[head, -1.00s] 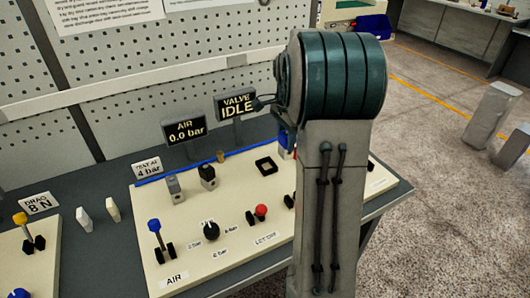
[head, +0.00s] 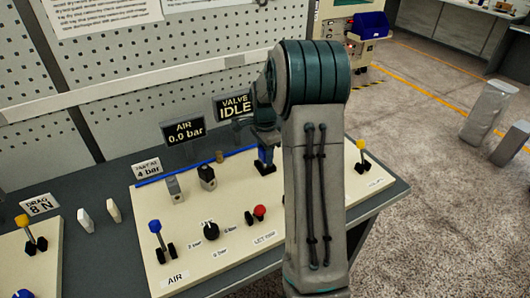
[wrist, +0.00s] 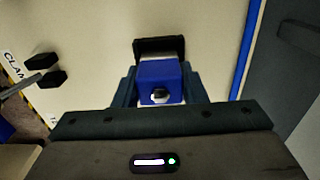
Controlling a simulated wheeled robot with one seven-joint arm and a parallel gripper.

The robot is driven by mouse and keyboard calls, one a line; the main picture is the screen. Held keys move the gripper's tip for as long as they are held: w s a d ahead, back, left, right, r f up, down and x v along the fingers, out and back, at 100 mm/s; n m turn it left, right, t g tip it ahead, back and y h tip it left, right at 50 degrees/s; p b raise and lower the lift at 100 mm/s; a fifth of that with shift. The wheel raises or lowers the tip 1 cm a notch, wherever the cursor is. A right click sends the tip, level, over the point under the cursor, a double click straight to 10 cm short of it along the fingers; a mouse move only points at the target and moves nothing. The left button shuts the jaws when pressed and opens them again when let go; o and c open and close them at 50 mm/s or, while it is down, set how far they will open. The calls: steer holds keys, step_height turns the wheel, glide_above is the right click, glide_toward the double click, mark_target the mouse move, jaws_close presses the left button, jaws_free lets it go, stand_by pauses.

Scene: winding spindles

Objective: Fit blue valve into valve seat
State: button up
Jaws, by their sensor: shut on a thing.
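The blue valve (wrist: 160,75) is between the two fingers of my gripper (wrist: 159,88) in the wrist view, with a dark hole in its near face. The black square valve seat (wrist: 158,45) shows just beyond the valve, with part of its frame hidden by it. In the head view my gripper (head: 265,143) points down over the panel, with the blue valve (head: 266,156) below it, right at the black seat (head: 263,168). I cannot tell whether the valve is inside the seat or just above it.
The cream panel (head: 200,240) carries a blue-knobbed lever (head: 155,228), a black dial (head: 210,230), a red knob (head: 260,210) and a yellow-knobbed lever (head: 361,146). The valve sign (head: 236,106) behind reads IDLE. My arm hides the panel's right-middle part.

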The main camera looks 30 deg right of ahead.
steer(key=shift+f, duration=0.2)
steer(key=o, duration=1.1)
steer(key=shift+c, duration=0.2)
steer(key=shift+r, duration=0.1)
steer(key=shift+r, duration=0.1)
step_height(320, 180, up, 11)
steer(key=shift+r, duration=0.4)
steer(key=s+a+r+n+t, duration=0.1)
steer(key=s+a+r+n, duration=0.3)
steer(key=s+a+n, duration=0.55)
steer(key=s+a+f+n, duration=0.1)
steer(key=s+a+n, duration=0.1)
steer(key=s, duration=0.3)
steer(key=s+a+f+n+t, duration=0.1)
steer(key=s+a+f+n, duration=0.1)
steer(key=s, duration=0.3)
steer(key=s+a+f+n+t, duration=0.1)
steer(key=s+a+n, duration=0.1)
steer(key=s+n, duration=0.2)
steer(key=shift+s+a+f, duration=0.15)
steer(key=shift+s+f, duration=0.15)
steer(key=shift+s, duration=0.8)
